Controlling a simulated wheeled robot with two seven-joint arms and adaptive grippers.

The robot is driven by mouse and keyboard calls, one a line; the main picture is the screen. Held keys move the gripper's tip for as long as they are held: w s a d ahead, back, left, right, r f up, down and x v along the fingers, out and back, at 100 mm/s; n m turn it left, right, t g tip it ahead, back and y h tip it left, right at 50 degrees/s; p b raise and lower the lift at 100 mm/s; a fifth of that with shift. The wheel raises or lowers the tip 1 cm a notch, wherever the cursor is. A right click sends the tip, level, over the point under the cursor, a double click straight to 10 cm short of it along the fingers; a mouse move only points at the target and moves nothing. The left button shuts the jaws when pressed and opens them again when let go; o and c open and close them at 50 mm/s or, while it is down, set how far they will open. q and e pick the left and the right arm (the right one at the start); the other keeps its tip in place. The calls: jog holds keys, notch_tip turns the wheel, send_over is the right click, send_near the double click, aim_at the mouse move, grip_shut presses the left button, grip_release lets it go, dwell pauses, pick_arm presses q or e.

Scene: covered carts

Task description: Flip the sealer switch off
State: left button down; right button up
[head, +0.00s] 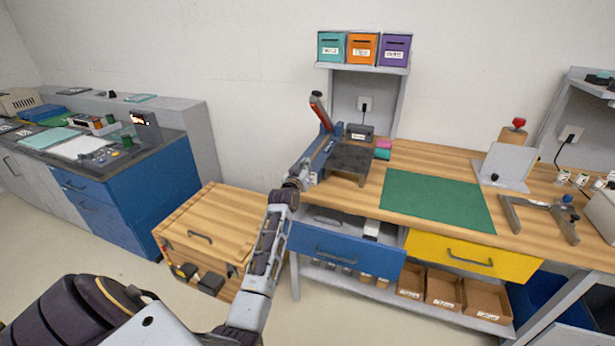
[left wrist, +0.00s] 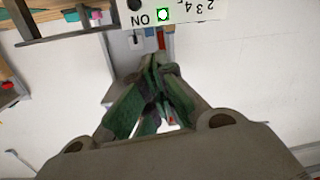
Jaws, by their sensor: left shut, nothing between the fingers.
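The sealer (head: 327,148) stands at the left end of the wooden bench, with a blue body and a raised red-tipped lever. In the left wrist view, its pale panel (left wrist: 190,9) shows upside down at the top edge, with "ON", numbers and a lit green lamp (left wrist: 163,15). A dark round part (left wrist: 134,5) beside "ON" is cut by the frame edge; I cannot tell whether it is the switch. My left gripper (head: 308,170) is at the sealer's front left. Its green fingers (left wrist: 152,62) are shut and empty, just short of the panel in the picture. My right gripper is out of view.
A dark platform (head: 348,160) adjoins the sealer, and a green mat (head: 437,200) lies to the right. A wooden cart (head: 205,235) stands below left.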

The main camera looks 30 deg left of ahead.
pick_arm(q)
jog(key=shift+d+f, duration=0.2)
jog(key=shift+f, duration=0.75)
jog(key=shift+d+f, duration=0.2)
jog(key=shift+f, duration=0.75)
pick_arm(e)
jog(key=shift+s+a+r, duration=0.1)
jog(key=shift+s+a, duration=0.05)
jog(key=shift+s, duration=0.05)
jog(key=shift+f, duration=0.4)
pick_arm(q)
jog(key=shift+s+f+b, duration=0.1)
jog(key=shift+b, duration=0.3)
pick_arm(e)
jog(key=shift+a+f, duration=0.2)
pick_arm(q)
jog(key=shift+t+b, duration=0.3)
jog(key=shift+b, duration=0.1)
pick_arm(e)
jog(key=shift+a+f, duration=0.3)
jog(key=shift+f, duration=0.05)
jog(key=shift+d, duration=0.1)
